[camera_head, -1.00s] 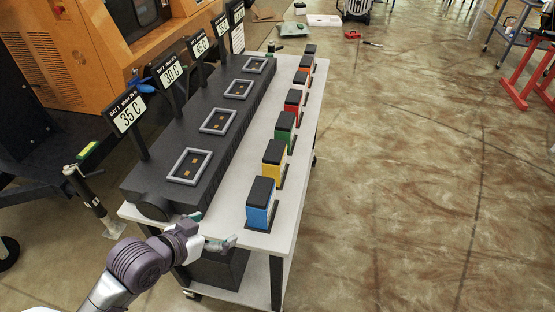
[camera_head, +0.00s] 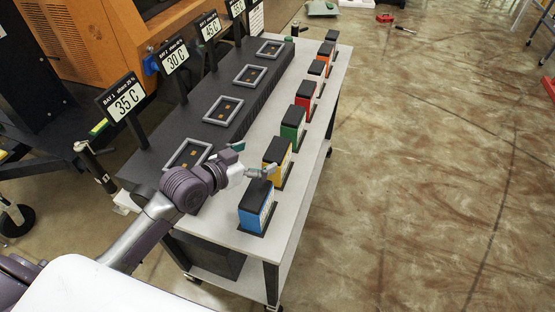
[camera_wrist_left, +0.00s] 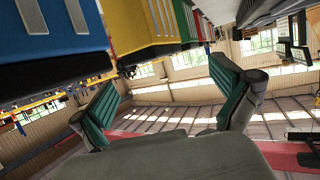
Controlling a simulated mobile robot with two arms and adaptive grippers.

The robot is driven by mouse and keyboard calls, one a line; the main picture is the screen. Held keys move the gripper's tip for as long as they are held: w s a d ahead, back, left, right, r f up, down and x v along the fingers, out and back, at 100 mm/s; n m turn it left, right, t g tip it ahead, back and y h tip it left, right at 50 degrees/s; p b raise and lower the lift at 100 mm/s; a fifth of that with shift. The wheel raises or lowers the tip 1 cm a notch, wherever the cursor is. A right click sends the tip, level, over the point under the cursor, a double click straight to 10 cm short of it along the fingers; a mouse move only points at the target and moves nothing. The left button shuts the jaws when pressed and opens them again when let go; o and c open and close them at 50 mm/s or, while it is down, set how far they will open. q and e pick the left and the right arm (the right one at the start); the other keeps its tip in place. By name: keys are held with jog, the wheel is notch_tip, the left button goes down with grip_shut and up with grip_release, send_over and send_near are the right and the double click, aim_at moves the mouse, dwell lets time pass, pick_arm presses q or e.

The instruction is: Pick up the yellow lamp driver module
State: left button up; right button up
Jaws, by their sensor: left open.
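The yellow lamp driver module (camera_head: 283,170) has a black top and stands upright on a dark base, second from the near end of the row on the cart. My left gripper (camera_head: 255,160) is open and empty just left of it, with its lower finger near the gap between the yellow and blue modules. In the left wrist view the yellow module (camera_wrist_left: 148,24) is at the top, beyond the two green-padded fingers of my gripper (camera_wrist_left: 168,100), apart from them. I cannot tell the exact distance. My right gripper is not in view.
The blue module (camera_head: 255,208) stands at the near end, close to my gripper. The green module (camera_head: 292,127) stands just behind the yellow one, with red and orange ones farther back. A black tester bench (camera_head: 165,150) with temperature signs runs along the left of the cart (camera_head: 225,225).

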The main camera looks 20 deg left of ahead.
aim_at(275, 151)
pick_arm(q)
jog(key=shift+w+d+f, duration=0.15)
jog(key=shift+w+d, duration=0.1)
jog(key=shift+w, duration=0.2)
jog(key=shift+w+d+f, duration=0.2)
jog(key=shift+w+d, duration=0.1)
jog(key=shift+w, duration=0.15)
jog(key=x, duration=0.3)
jog(key=shift+w+d+f+p, duration=0.15)
jog(key=shift+d+p, duration=0.2)
jog(key=shift+p, duration=0.05)
jog(key=shift+w+d+f, duration=0.15)
jog(key=shift+w+f, duration=0.05)
jog(key=shift+w, duration=0.1)
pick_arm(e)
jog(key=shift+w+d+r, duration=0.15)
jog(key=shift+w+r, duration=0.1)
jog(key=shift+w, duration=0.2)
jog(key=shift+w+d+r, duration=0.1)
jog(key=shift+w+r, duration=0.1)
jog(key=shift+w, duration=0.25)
pick_arm(q)
jog(key=shift+s, duration=0.1)
jog(key=shift+c, duration=0.2)
jog(key=c, duration=0.5)
grip_shut()
jog(key=shift+r, duration=0.1)
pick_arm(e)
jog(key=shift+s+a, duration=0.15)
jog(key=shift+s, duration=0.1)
